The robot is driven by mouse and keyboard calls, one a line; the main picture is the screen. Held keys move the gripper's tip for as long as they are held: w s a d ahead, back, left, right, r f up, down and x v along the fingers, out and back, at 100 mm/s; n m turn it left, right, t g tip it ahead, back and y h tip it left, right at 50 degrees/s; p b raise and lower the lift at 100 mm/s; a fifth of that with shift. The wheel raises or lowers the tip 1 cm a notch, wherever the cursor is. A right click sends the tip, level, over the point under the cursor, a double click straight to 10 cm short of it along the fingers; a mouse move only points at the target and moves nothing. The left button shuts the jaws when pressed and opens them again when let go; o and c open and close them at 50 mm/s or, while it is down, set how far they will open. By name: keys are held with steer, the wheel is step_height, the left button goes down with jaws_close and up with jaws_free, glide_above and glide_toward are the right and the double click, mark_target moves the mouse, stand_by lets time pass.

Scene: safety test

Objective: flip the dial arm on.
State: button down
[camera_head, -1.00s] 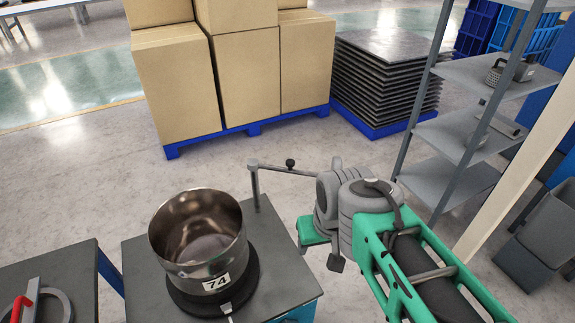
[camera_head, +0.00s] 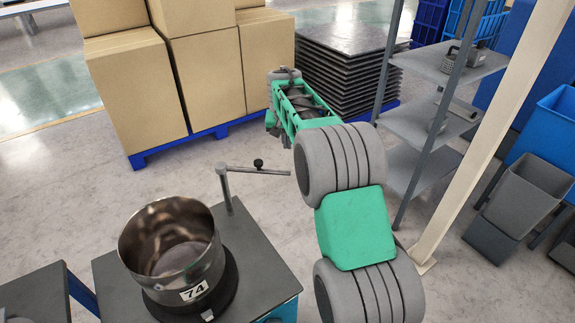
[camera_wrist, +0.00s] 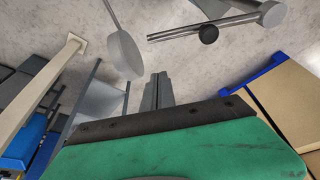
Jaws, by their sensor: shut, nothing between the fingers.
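A grey post with a horizontal arm and a small black knob, likely the dial arm (camera_head: 245,169), stands at the back corner of the dark-topped bench. In the wrist view the arm with the knob (camera_wrist: 186,31) is at the top right. A grey disc on a thin rod (camera_wrist: 123,53) hangs left of it; I cannot tell whether they are joined. My gripper (camera_wrist: 158,78) is shut and empty, below the arm and right of the disc in the picture, apparently touching neither. I cannot make it out in the head view.
A steel pot (camera_head: 172,246) marked 74 sits on a black round base on the bench (camera_head: 258,251). Stacked cartons (camera_head: 135,88) on a blue pallet stand behind. A grey shelf (camera_head: 430,122) and a pale post (camera_head: 490,140) are at right. Open floor lies between.

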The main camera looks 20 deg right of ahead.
steer(key=shift+w+d+f, duration=0.2)
steer(key=shift+w, duration=0.2)
step_height(320, 180, down, 9)
steer(key=p, duration=0.2)
steer(key=shift+s+a+f, duration=0.15)
steer(key=shift+s, duration=0.2)
steer(key=shift+s, duration=0.15)
stand_by(0.3)
